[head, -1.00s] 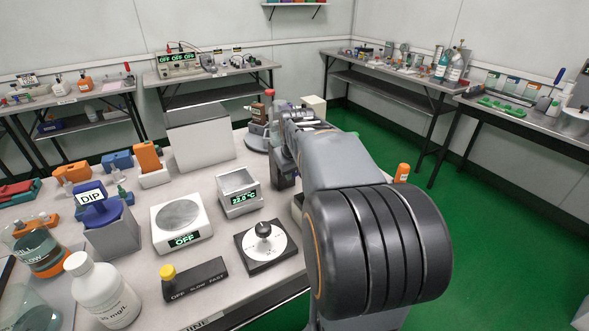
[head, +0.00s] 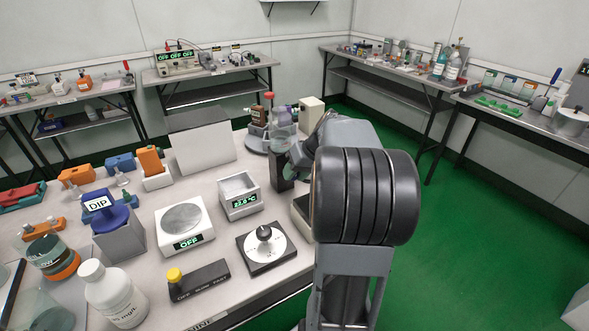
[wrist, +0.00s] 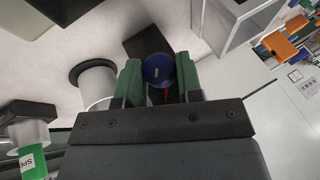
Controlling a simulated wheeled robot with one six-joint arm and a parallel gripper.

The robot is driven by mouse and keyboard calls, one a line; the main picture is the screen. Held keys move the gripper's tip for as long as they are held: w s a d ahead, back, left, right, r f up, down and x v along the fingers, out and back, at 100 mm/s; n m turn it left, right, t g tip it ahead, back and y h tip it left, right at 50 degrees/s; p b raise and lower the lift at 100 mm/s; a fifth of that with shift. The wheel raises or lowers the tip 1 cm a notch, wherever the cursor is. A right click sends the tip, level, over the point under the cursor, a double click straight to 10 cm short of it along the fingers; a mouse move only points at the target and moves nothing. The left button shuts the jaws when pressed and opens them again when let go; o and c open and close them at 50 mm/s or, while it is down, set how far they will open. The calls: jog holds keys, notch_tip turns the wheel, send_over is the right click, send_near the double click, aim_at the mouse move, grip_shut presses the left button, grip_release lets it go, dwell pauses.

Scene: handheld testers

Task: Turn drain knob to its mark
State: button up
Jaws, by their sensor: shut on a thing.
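In the wrist view, a round blue knob (wrist: 158,70) with a small white mark sits between the green fingers of my gripper (wrist: 158,83). The fingers are shut on its sides. A bit of red shows just below the knob, between the fingers. The knob's stem and base are hidden, and I cannot tell how it lines up with any mark.
A white cylinder with a dark rim (wrist: 95,84) stands close left of the fingers in the wrist view. A dark block (wrist: 143,42) lies beyond.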

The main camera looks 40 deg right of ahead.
jog(key=y, duration=0.2)
jog(key=m+t+y, duration=0.1)
jog(key=y, duration=0.1)
jog(key=y+p, duration=0.1)
jog(key=y, duration=0.1)
jog(key=shift+d+f+m, duration=0.2)
jog(key=shift+d+m, duration=0.1)
jog(key=shift+d, duration=0.05)
jog(key=t+y, duration=0.1)
jog(key=y, duration=0.1)
jog(key=m+t+y+p, duration=0.1)
jog(key=y, duration=0.1)
jog(key=shift+s+f, duration=0.1)
jog(key=shift+f, duration=0.2)
jog(key=o, duration=0.9)
jog(key=v, duration=0.9)
jog(key=p+v, duration=0.1)
jog(key=v, duration=0.4)
jog(key=shift+f, duration=0.3)
jog(key=shift+r, duration=0.1)
